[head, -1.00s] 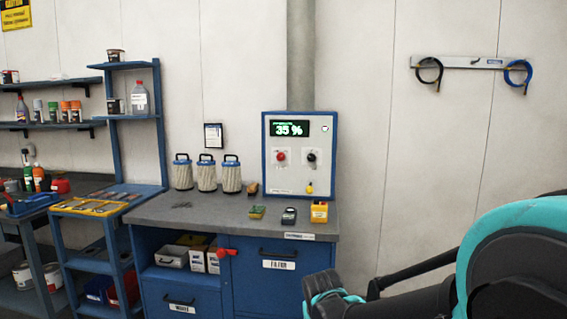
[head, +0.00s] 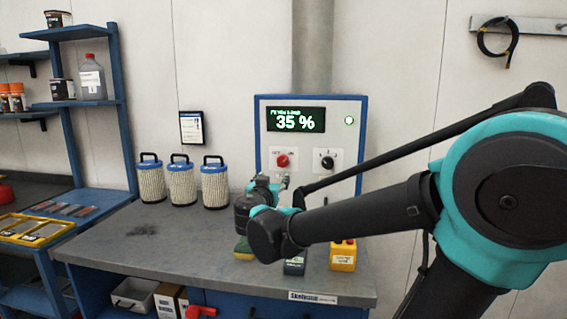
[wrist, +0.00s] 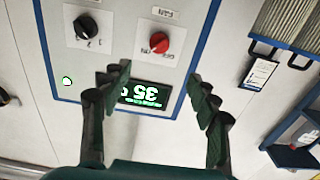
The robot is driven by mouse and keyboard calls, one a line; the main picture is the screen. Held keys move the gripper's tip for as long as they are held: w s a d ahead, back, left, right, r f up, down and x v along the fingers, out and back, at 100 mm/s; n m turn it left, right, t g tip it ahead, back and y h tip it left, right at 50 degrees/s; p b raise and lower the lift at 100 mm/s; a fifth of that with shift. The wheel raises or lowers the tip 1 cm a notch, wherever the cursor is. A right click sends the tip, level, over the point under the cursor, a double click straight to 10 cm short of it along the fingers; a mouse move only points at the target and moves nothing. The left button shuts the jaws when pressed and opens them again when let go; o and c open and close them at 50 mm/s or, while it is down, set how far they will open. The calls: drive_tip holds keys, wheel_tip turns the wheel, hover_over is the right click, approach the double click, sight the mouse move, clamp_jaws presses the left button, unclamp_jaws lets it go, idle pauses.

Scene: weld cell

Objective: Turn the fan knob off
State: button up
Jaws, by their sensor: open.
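The fan knob is the red knob (head: 282,160) on the left of the control panel (head: 345,108). It also shows in the wrist view (wrist: 159,42), which is upside down, with a FAN label beside it. Its pointer direction is too small to read surely. A black knob (head: 327,161) sits to its right in the head view, and it also shows in the wrist view (wrist: 88,25). My gripper (head: 272,183) is in front of the panel, just below the red knob in the head view. In the wrist view its fingers (wrist: 159,84) are spread and empty, apart from the red knob.
Several filter canisters (head: 181,184) stand left of the panel on the grey bench (head: 110,238). A yellow box (head: 343,257) and a dark device (head: 295,266) lie beneath my arm. A blue shelf (head: 119,118) stands at left.

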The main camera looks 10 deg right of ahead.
sight(282, 163)
drive_tip(key=x, duration=1.7)
drive_tip(key=shift+c, duration=0.3)
drive_tip(key=c, duration=1.1)
